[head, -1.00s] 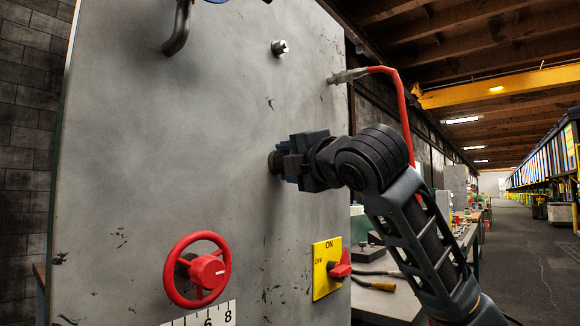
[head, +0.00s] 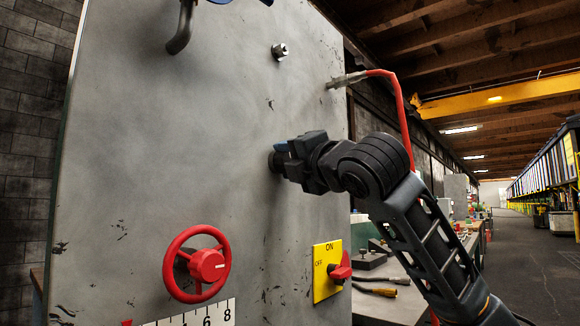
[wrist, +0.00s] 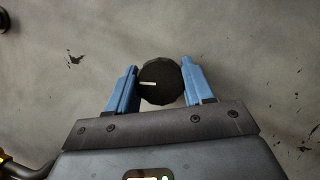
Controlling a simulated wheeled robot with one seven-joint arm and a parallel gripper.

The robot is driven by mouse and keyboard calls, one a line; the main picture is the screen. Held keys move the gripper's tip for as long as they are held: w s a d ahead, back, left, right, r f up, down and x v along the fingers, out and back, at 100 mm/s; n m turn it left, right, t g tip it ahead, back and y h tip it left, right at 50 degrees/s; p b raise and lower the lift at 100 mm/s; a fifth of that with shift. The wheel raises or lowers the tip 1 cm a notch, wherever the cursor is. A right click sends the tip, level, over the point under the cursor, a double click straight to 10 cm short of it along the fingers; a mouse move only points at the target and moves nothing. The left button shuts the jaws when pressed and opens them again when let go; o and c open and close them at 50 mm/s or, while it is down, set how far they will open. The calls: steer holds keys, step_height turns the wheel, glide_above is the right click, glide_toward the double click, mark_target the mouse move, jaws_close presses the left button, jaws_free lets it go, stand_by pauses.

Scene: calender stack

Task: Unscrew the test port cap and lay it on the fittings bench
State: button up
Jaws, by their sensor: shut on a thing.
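The test port cap is a dark, round, ridged knob with a white mark on its face; it shows in the wrist view (wrist: 161,82). In the head view its dark edge (head: 272,161) shows against the grey panel, mostly hidden by my gripper. My gripper (head: 280,158) is shut on the cap, one blue finger on each side, as the wrist view also shows (wrist: 159,85). I cannot tell whether the cap is clear of the panel. A grey-topped bench (head: 392,306), perhaps the fittings bench, stands right of the panel with several small items on it.
The panel (head: 150,150) carries a red handwheel (head: 206,266), a yellow ON/OFF plate with a red switch (head: 327,271), a small metal fitting (head: 279,50) and a bent pipe (head: 181,30). A red hose (head: 402,110) runs behind my arm. An open aisle lies far right.

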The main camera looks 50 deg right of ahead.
steer(key=shift+n, duration=0.3)
steer(key=o, duration=1)
steer(key=shift+o, duration=0.2)
